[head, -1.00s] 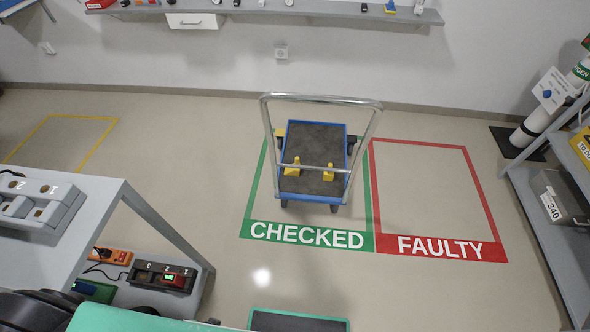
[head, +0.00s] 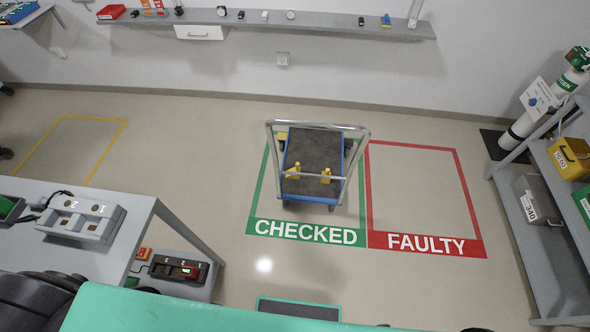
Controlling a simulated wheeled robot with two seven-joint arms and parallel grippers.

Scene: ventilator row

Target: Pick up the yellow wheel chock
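A blue trolley (head: 314,198) with a dark deck and a grey tube handle stands in the green CHECKED frame. Two small upright yellow pieces, one on the left (head: 294,172) and one on the right (head: 326,176), show at the near end of its deck, behind the handle's crossbar. Another small yellow piece (head: 281,136) shows at the trolley's far left corner. I cannot tell from their shapes which of these is a wheel chock. Neither of my grippers is in view.
A grey table (head: 135,222) with devices stands at the left. A grey shelf rack (head: 520,240) with a yellow case (head: 570,160) stands at the right, beside a gas cylinder (head: 517,131). The red FAULTY frame (head: 428,244) is empty. A dark mat (head: 298,309) lies in front.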

